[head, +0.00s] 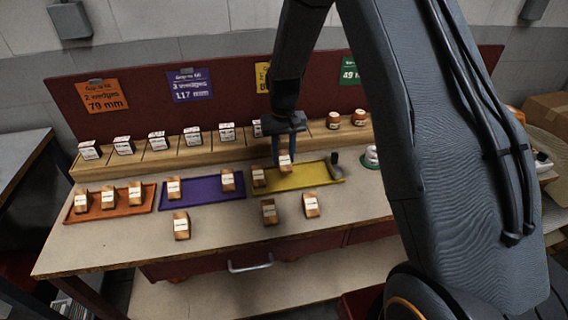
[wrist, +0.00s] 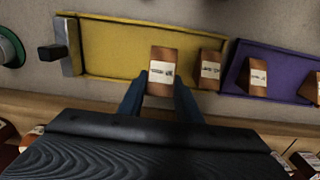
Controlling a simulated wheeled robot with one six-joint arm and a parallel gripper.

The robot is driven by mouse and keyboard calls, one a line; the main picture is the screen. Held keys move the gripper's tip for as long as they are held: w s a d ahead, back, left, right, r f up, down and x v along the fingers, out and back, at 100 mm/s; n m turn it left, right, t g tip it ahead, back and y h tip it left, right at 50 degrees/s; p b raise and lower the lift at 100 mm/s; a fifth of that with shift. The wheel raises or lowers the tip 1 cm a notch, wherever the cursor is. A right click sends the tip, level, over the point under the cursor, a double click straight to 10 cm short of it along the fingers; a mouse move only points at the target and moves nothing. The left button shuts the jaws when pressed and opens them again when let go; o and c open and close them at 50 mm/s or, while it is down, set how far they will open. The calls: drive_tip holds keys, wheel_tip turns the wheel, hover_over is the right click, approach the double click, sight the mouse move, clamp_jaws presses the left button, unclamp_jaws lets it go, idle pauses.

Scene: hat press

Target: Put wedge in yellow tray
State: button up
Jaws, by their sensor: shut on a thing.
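My gripper (head: 280,152) is shut on a brown wooden wedge (head: 286,163) with a white label. In the wrist view this wedge (wrist: 162,72) sits between the two fingers. It is over the back part of the yellow tray (head: 312,179); I cannot tell whether it touches the tray floor. The tray also shows in the wrist view (wrist: 112,48). Another wedge (head: 259,177) stands at the tray's left end in the head view, and it shows in the wrist view (wrist: 210,70) beside the held one, apart from it.
A dark clamp-like block (head: 336,168) stands at the yellow tray's right end. The purple tray (head: 203,190) holds two wedges, the orange tray (head: 108,206) three. Loose wedges (head: 181,226), (head: 269,212), (head: 311,205) stand in front. A wooden shelf (head: 190,145) with boxes and jars runs behind.

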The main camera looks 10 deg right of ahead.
sight(284, 165)
drive_tip(key=shift+f+p, duration=0.65)
drive_tip(key=shift+f, duration=1.4)
drive_tip(key=shift+f, duration=0.2)
drive_tip(key=o, duration=1)
drive_tip(key=shift+o, duration=0.2)
